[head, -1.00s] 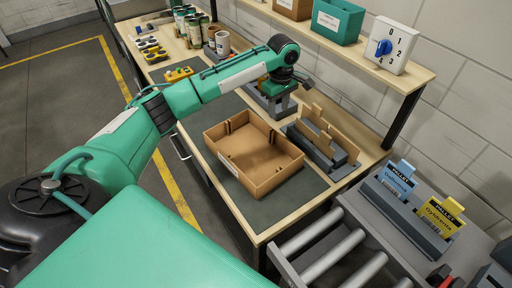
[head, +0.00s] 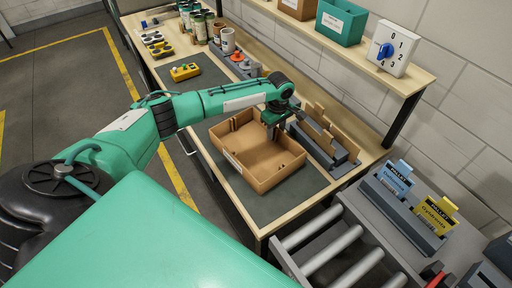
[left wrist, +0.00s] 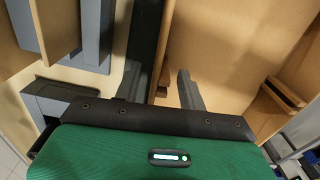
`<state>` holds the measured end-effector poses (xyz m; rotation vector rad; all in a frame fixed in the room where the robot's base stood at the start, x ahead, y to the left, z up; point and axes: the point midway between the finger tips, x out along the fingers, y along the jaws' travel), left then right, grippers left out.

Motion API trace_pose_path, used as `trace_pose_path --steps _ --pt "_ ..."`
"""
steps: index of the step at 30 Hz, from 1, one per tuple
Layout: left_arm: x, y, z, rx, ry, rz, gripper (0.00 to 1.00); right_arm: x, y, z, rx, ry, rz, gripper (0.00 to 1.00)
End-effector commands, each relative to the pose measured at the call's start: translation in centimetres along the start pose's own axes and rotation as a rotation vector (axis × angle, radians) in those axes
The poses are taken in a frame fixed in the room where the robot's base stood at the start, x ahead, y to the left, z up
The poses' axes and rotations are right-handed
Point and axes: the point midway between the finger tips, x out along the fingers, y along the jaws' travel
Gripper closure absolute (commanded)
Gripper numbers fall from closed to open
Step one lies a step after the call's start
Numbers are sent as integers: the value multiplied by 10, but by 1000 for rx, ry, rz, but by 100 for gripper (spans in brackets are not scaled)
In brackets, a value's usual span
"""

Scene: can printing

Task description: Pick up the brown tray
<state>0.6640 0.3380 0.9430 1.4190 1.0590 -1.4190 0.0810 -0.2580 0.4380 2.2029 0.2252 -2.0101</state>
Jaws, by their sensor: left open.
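The brown tray (head: 280,176) is an open, shallow box on the dark mat of the workbench, in the middle of the head view. My left gripper (head: 271,130) points down at the tray's far wall, the side facing the room wall. In the left wrist view the tray (left wrist: 228,50) fills the upper right. There my left gripper (left wrist: 168,85) is open, with one finger over the tray's inside and the other outside. The tray's wall seems to lie between them without being gripped. The arm hides part of the far rim. My right gripper is not in view.
A grey rack with upright brown panels (head: 340,139) stands close behind the tray. A roller conveyor (head: 325,250) lies at the bench's near end. A yellow block (head: 185,71), cans and cups stand farther along. A shelf (head: 400,78) runs above the bench's wall side.

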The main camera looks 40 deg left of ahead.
Motion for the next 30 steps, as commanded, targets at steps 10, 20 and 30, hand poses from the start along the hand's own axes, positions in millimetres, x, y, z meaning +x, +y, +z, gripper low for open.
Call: trace_pose_path --steps 10,20,30 --pt "0 0 0 0 0 0 100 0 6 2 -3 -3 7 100" --pt "-2 0 0 0 0 0 100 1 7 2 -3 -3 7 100" --pt "-46 1 0 1 0 4 100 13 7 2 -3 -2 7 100"
